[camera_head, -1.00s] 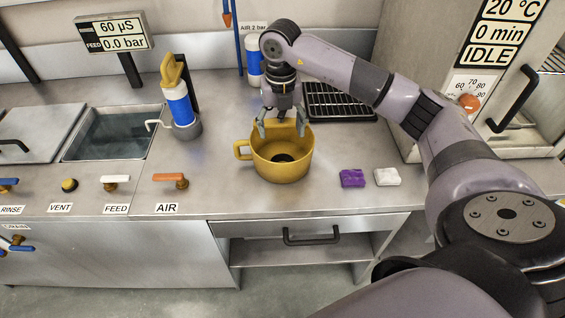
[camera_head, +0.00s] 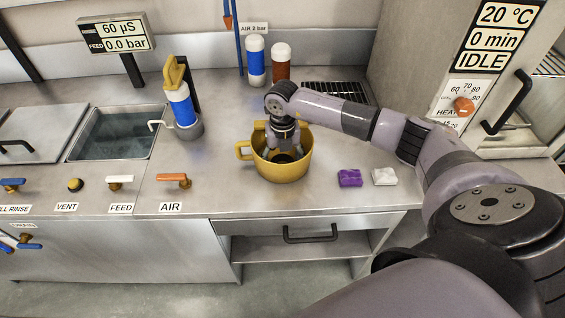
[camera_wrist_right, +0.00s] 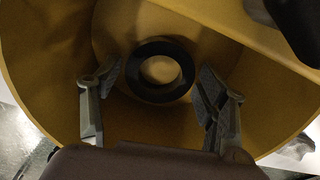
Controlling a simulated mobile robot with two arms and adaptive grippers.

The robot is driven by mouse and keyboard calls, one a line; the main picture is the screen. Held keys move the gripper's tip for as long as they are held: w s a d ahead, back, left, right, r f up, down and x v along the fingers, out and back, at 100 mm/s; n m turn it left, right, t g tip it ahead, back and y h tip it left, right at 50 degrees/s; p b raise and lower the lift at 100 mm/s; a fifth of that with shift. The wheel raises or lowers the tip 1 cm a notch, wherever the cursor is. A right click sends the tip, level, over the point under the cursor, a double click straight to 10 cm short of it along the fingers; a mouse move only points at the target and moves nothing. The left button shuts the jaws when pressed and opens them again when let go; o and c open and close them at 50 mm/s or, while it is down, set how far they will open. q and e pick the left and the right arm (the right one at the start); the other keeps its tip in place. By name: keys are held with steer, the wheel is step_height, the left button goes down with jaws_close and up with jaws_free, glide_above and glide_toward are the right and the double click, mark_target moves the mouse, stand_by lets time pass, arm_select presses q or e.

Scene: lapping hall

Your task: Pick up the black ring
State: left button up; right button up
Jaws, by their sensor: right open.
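The black ring (camera_wrist_right: 132,73) lies flat inside the yellow pot (camera_wrist_right: 35,75), on its floor as far as I can tell. In the head view only a dark patch of it shows low in the yellow pot (camera_head: 283,174). My right gripper (camera_head: 284,152) reaches down into the pot from above. In the wrist view my right gripper (camera_wrist_right: 158,68) is open and empty, one finger on each side of the ring, both apart from it. The height left between fingertips and ring is hard to judge. My left gripper is not in view.
Blue (camera_head: 255,62) and brown (camera_head: 281,65) bottles stand behind.

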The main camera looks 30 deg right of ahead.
steer(key=shift+c, duration=0.3)
steer(key=c, duration=1)
steer(key=shift+o, duration=0.2)
